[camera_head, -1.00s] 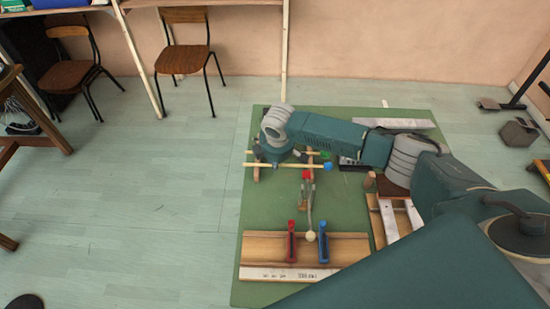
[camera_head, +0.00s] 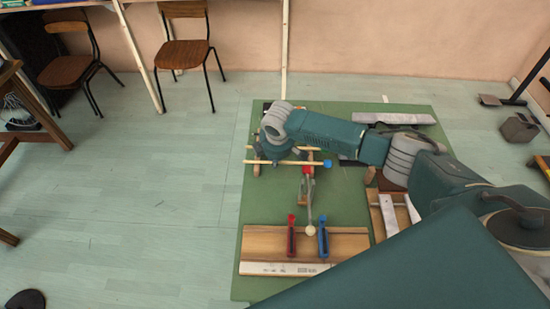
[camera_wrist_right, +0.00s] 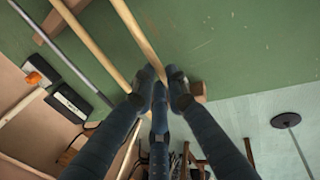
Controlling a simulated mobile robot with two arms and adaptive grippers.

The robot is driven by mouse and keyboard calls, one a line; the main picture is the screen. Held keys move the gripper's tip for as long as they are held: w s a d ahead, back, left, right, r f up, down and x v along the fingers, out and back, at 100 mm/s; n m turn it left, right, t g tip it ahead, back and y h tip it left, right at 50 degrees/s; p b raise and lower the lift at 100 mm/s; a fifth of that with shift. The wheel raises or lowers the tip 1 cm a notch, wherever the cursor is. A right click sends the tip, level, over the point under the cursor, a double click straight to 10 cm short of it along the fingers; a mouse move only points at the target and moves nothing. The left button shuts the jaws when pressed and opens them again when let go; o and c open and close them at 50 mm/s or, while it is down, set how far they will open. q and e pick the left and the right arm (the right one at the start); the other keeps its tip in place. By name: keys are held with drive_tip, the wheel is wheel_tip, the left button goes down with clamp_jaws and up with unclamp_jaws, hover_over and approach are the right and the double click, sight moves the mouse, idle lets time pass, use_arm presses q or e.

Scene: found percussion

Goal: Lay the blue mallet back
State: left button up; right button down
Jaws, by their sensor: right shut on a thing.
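The blue mallet has a pale wooden stick (camera_head: 285,163) and a blue head (camera_head: 327,163). It lies about level across the small wooden rack (camera_head: 256,171) on the green mat. My right gripper (camera_wrist_right: 163,80) is shut on a wooden stick (camera_wrist_right: 140,35) near its end; by its place this looks like the blue mallet. In the head view my wrist hides the grip. I cannot tell whether the stick bears on the rack. A second wooden stick (camera_wrist_right: 90,45) runs beside it. The blue head is outside the wrist view. My left gripper is not in view.
A wooden box (camera_head: 350,246) at the mat's front carries a red piece (camera_head: 291,238) and a blue piece (camera_head: 323,242). Bare mat (camera_head: 345,205) shows right of the rack.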

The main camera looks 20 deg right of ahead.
drive_tip(key=c, duration=1.7)
unclamp_jaws()
drive_tip(key=shift+o, duration=0.2)
drive_tip(key=v, duration=1.2)
